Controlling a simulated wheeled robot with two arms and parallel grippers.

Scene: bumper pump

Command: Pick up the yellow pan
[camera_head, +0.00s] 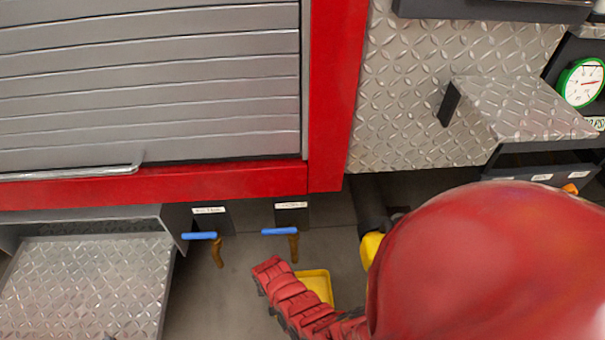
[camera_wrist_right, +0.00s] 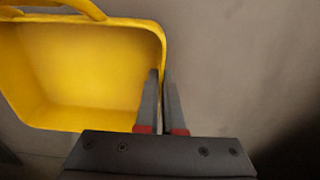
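The yellow pan (camera_head: 318,284) is low in the middle of the head view, over the grey floor and mostly hidden behind a red segmented shape. In the right wrist view the pan (camera_wrist_right: 85,70) fills the upper left, with a yellow handle-like bar at its top edge. My right gripper (camera_wrist_right: 162,78) has its two fingers close together on either side of the pan's right wall, one inside and one outside. It looks shut on that wall. I cannot tell whether the pan touches the floor. My left gripper is in neither view.
A large red rounded shape (camera_head: 480,270) blocks the lower right. A red segmented shape (camera_head: 290,295) lies beside it. A tread-plate step (camera_head: 90,285) juts out at lower left. Two blue-handled valves (camera_head: 200,236) (camera_head: 280,231) hang under the red truck edge (camera_head: 150,184). A tread-plate ledge (camera_head: 525,108) sticks out at right.

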